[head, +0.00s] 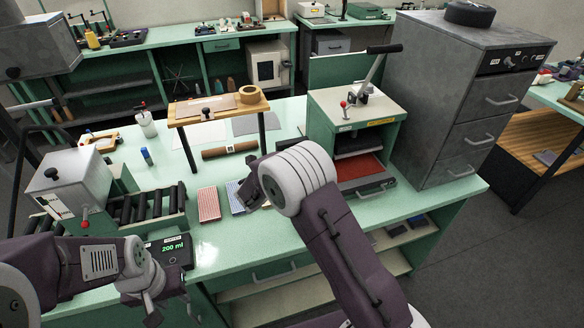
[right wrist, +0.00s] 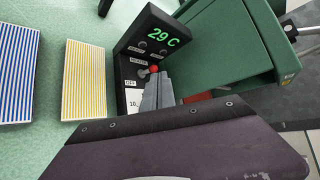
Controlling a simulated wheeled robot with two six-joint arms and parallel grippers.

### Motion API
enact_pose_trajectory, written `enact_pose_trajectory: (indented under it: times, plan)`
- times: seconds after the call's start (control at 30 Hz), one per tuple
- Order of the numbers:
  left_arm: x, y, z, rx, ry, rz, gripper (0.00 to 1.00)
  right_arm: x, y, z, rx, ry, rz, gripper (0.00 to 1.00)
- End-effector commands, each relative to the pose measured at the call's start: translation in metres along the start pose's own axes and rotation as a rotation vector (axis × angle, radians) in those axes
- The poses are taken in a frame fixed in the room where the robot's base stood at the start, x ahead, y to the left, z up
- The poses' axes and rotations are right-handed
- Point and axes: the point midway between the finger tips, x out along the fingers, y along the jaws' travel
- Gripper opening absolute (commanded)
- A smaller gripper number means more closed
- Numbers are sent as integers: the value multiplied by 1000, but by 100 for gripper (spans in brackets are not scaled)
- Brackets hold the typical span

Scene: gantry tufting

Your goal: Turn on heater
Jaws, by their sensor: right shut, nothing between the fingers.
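In the right wrist view a black control panel (right wrist: 130,75) shows a green "29 C" readout. Below the readout are small labelled switches, and a red-tipped lever or knob (right wrist: 154,69) stands out from the face. My right gripper (right wrist: 158,84) is shut and empty, its fingertips right at the red tip; I cannot tell whether they touch it. In the head view my right wrist hides this panel. My left gripper (head: 170,303) is open and empty at the lower left, in front of the black "200 ml" unit (head: 170,250).
A green press (head: 350,125) with a lever stands right of my right wrist; a grey drawer cabinet (head: 460,95) is beyond. Striped pads (head: 209,204) lie on the bench, left of my wrist. A roller machine (head: 150,205) and a small wooden stand (head: 218,108) are further left.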

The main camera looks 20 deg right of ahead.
Motion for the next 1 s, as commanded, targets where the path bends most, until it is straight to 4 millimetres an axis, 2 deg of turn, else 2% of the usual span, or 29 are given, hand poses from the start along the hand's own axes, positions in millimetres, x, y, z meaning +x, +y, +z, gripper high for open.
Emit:
enact_pose_trajectory:
  times: [0.2,0.4,0.57,1.0]
  plan:
    - [5,0,1,0,-1,0,36,-50,-1,0,0,-4,2,0]
    - [5,0,1,0,-1,0,36,-77,-3,-1,-1,-1,1,0]
    - [5,0,1,0,-1,0,36,-83,-3,-2,-1,0,0,0]
    - [5,0,1,0,-1,0,36,-81,-5,-3,2,4,-2,0]
